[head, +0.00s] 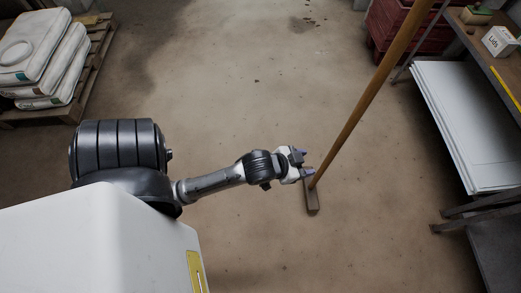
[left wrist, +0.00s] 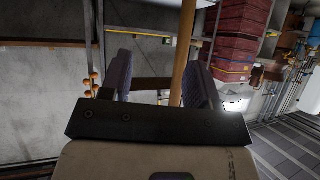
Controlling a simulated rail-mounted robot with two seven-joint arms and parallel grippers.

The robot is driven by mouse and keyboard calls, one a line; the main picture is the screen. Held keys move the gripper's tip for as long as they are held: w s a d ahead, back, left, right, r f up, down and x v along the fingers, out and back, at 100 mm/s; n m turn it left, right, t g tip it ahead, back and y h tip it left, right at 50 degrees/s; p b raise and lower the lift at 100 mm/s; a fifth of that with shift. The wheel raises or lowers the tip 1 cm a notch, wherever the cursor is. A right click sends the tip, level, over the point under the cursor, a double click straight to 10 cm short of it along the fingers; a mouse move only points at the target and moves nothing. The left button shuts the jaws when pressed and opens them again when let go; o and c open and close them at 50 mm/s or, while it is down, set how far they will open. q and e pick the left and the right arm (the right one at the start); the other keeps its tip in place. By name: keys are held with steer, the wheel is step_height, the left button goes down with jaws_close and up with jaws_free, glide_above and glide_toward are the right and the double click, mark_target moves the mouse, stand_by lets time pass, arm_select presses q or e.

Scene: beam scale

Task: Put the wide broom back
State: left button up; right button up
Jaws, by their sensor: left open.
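The wide broom has a long wooden handle (head: 368,101) that slants from its head up past the top edge in the head view. Its narrow-looking brown head (head: 312,197) rests on the concrete floor. My left gripper (head: 306,162) is open close beside the lower handle. In the left wrist view the handle (left wrist: 184,60) rises between the two fingers of my left gripper (left wrist: 162,80), nearer the right finger. I cannot tell whether a finger touches it. My right gripper is not in view.
A workbench (head: 480,45) with a Lids box (head: 501,41) and white panels (head: 465,125) stand at the right. Red crates (head: 396,25) are at the upper right. White sacks (head: 42,55) lie on a pallet (head: 88,75) at the left. The middle floor is clear.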

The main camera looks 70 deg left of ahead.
arm_select(q)
steer(key=s+d+f+m+g, duration=0.1)
steer(key=s+d+f+g, duration=0.1)
steer(key=s, duration=0.5)
steer(key=s+d+f+g, duration=0.3)
steer(key=s+g, duration=0.3)
steer(key=s, duration=0.2)
steer(key=shift+s+d+f+m+h, duration=0.15)
steer(key=shift+d+f+m+h, duration=0.2)
steer(key=shift+f, duration=0.35)
